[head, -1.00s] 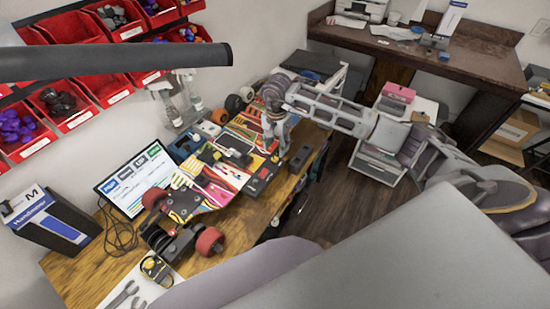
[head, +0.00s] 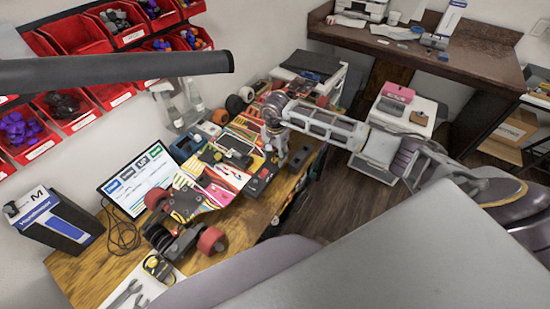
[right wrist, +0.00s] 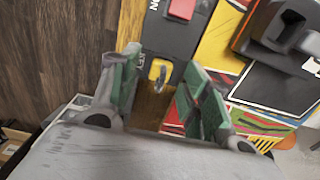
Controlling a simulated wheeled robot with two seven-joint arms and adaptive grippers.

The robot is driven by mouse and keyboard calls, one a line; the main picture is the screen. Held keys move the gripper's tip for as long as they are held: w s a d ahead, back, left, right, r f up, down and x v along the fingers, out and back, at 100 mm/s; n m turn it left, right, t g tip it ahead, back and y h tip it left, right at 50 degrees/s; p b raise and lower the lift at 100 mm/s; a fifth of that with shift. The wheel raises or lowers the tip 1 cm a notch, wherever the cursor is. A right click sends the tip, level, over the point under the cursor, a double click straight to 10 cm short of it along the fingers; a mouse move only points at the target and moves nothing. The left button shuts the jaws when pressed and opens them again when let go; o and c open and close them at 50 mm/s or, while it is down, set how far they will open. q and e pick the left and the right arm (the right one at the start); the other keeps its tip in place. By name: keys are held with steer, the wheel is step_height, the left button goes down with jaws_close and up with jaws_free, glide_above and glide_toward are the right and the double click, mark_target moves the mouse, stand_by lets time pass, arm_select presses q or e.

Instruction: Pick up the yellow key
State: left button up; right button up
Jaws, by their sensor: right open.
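The yellow key (right wrist: 160,70) shows in the right wrist view as a small yellow piece with a grey metal part, at the end of a black box (right wrist: 178,28) with a red patch. It lies between the two green-padded fingers of my right gripper (right wrist: 161,62), which is open, with a gap to the key on both sides. I cannot tell how far above the key the fingers are. In the head view my right gripper (head: 274,146) points down over the right part of the bench; the key is too small to tell there. My left gripper is not in view.
The wooden bench (head: 85,272) is crowded with colourful skateboard decks (head: 186,204), red wheels (head: 210,240) and tools. A monitor (head: 137,180) and red bins (head: 75,110) stand along the wall. The wooden floor (head: 345,205) to the right is clear.

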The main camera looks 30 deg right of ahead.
mark_target(275, 154)
stand_by(0.4)
jaws_close()
stand_by(0.4)
steer(key=shift+r+b, duration=1.05)
steer(key=shift+r, duration=3.95)
